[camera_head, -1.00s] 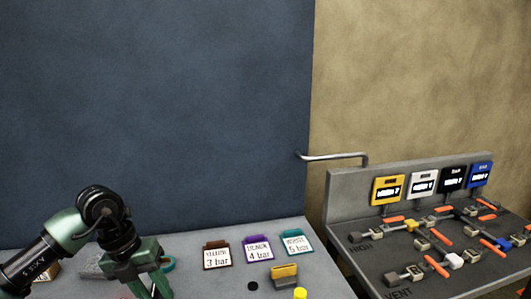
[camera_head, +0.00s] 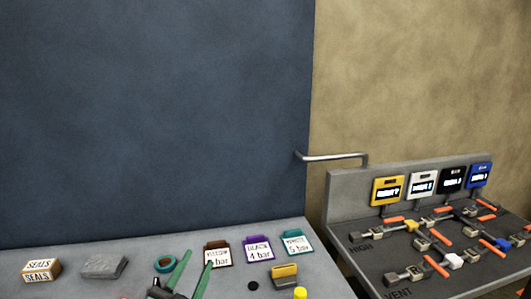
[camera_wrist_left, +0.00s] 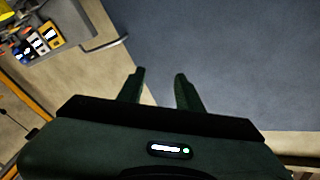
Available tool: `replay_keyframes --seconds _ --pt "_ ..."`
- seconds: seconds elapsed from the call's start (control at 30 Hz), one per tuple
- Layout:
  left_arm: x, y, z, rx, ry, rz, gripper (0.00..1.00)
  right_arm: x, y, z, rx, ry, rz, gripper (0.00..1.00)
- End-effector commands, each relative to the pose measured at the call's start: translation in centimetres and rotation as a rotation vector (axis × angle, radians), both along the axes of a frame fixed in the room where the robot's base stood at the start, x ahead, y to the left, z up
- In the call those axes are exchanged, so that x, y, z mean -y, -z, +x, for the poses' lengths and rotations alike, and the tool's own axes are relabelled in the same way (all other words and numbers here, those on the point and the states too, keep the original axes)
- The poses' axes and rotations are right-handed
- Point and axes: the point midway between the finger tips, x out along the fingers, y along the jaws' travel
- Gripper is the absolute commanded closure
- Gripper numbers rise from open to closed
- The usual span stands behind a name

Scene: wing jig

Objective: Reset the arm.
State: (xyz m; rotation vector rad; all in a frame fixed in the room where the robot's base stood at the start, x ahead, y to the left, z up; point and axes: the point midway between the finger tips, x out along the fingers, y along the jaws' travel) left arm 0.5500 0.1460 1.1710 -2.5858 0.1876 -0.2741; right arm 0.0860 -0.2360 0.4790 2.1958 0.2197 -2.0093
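My left gripper (camera_head: 198,259) shows at the bottom of the head view, its two green fingers pointing up and apart. In the left wrist view the gripper (camera_wrist_left: 160,73) is open, with a clear gap and nothing between its fingers. In the head view it stands in front of the grey bench top, and one finger overlaps the brown-framed 3 bar card (camera_head: 218,250). I cannot tell whether it touches anything. My right gripper is in neither view.
A seals box (camera_head: 41,270), a grey block (camera_head: 104,266), a teal ring (camera_head: 165,264), a purple card (camera_head: 258,250), a teal card (camera_head: 297,243) and a yellow-topped item (camera_head: 285,274) are on the bench. A valve panel (camera_head: 345,200) with orange handles stands right.

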Motion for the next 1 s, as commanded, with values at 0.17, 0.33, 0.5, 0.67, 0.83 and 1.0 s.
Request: replay_keyframes --seconds 0.17,0.33,0.5,0.67,0.83,1.0 --pt "-5.2 11.8 -5.1 -0.483 -0.223 -0.143 0.65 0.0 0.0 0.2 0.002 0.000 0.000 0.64" --pt "-6.7 19.7 -12.5 -0.860 -0.322 -0.201 0.65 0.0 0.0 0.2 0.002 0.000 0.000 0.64" --pt "-6.7 23.7 -18.8 -1.115 -0.354 -0.223 0.65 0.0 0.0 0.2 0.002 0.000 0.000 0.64" --pt "-6.4 25.8 -23.9 -1.303 -0.361 -0.232 0.65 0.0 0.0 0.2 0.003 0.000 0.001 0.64" --pt "-5.9 28.1 -27.9 -1.456 -0.357 -0.234 0.65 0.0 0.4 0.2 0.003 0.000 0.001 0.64" --pt "-5.7 33.8 -26.7 -1.468 -0.360 -0.228 0.65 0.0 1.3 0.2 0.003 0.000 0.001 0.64"
